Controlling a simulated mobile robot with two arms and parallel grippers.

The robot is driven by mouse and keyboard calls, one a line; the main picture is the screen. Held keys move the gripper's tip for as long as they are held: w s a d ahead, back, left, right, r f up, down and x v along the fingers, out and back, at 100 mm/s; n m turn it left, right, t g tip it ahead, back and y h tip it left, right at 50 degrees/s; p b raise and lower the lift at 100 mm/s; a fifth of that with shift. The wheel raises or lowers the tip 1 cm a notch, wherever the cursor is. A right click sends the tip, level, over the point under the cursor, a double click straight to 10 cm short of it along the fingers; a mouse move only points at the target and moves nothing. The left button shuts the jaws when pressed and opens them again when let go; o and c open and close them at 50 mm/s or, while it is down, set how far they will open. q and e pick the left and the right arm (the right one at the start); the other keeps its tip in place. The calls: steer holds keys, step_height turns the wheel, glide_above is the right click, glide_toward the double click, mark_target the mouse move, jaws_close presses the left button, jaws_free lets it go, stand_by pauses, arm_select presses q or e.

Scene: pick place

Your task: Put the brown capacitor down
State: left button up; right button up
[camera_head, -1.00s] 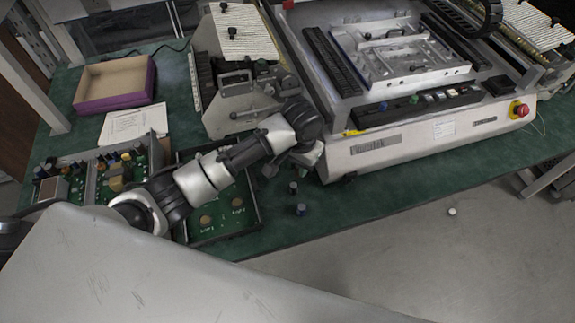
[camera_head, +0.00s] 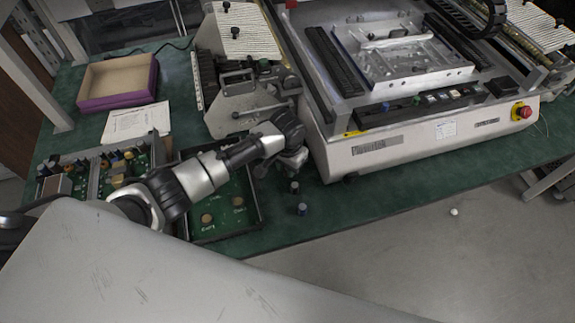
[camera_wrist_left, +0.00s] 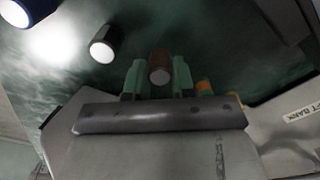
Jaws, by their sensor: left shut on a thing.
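My left gripper (camera_head: 287,164) is low over the green table, between the tray and the white machine. In the left wrist view, its two green-grey fingers (camera_wrist_left: 160,78) are shut on the brown capacitor (camera_wrist_left: 159,67), a small cylinder with its round end showing between them. In the head view the brown capacitor is hidden by the gripper and wrist. I cannot tell whether it touches the table. A black capacitor (camera_head: 294,187) and a blue one (camera_head: 302,209) stand on the table in front of the gripper; the black one (camera_wrist_left: 104,44) also shows in the wrist view. My right gripper is not in view.
A black-rimmed tray with a green board (camera_head: 240,222) lies left of the gripper. The white machine (camera_head: 375,150) stands close on the right. Orange-topped parts (camera_wrist_left: 204,87) show behind the fingers. Bare green table (camera_head: 345,203) lies to the front right.

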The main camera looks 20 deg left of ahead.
arm_select(q)
steer(key=o, duration=0.8)
steer(key=shift+f, duration=0.1)
step_height(320, 180, up, 12)
steer(key=shift+r, duration=0.15)
